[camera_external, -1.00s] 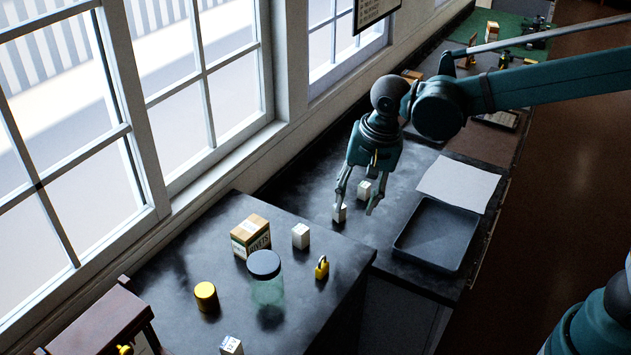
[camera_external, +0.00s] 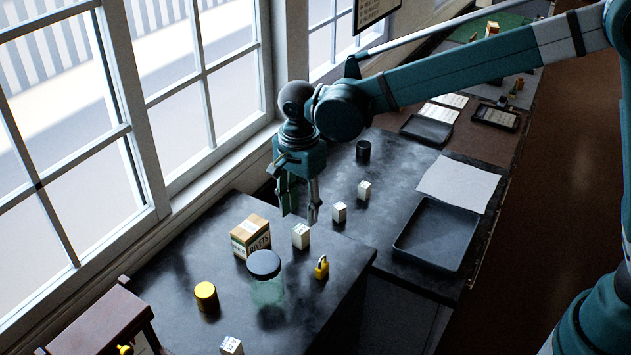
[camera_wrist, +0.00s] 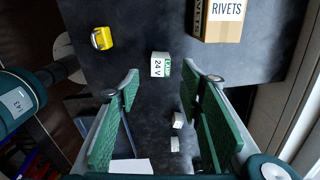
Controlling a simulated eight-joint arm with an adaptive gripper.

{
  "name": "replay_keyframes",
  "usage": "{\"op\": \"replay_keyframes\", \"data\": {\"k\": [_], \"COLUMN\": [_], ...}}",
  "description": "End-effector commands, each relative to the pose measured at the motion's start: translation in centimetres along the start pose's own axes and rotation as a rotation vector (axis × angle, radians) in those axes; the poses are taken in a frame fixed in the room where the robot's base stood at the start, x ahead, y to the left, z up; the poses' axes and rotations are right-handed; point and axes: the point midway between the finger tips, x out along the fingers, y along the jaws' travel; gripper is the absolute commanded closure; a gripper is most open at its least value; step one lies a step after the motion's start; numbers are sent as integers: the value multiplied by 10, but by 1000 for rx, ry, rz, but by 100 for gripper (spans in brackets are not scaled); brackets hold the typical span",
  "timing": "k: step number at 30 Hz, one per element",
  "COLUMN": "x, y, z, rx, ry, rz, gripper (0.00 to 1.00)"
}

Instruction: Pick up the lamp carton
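Several small white cartons stand on the dark counter, and I cannot tell for certain which is the lamp carton. One carton (camera_external: 301,236) stands beside the rivets box; in the wrist view it (camera_wrist: 160,66) shows a "24 V" label. Two more stand behind it, a middle carton (camera_external: 340,212) and a rear carton (camera_external: 364,190). Another carton (camera_external: 232,345) is at the bottom edge of the external view. My gripper (camera_external: 300,214) is open and empty, pointing down above and slightly behind the "24 V" carton. Its green fingers (camera_wrist: 174,78) are spread wide in the wrist view.
The rivets box (camera_external: 251,237), a dark-lidded glass jar (camera_external: 266,283), a yellow padlock (camera_external: 321,267) and a yellow tin (camera_external: 206,296) stand nearby. A black tray (camera_external: 400,249) and paper (camera_external: 460,183) lie right. A black cylinder (camera_external: 363,151) stands behind. Windows border the left.

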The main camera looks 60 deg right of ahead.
Motion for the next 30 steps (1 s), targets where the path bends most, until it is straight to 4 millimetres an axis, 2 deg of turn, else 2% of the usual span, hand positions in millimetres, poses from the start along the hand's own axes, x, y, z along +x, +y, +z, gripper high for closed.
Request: {"op": "replay_keyframes", "data": {"k": [14, 24, 30], "x": [3, 26, 28], "y": [-2, -2, -2], "z": [2, 2, 2], "rx": [15, 15, 15], "ry": [2, 2, 2], "rz": [5, 5, 5], "gripper": [62, 62, 62]}}
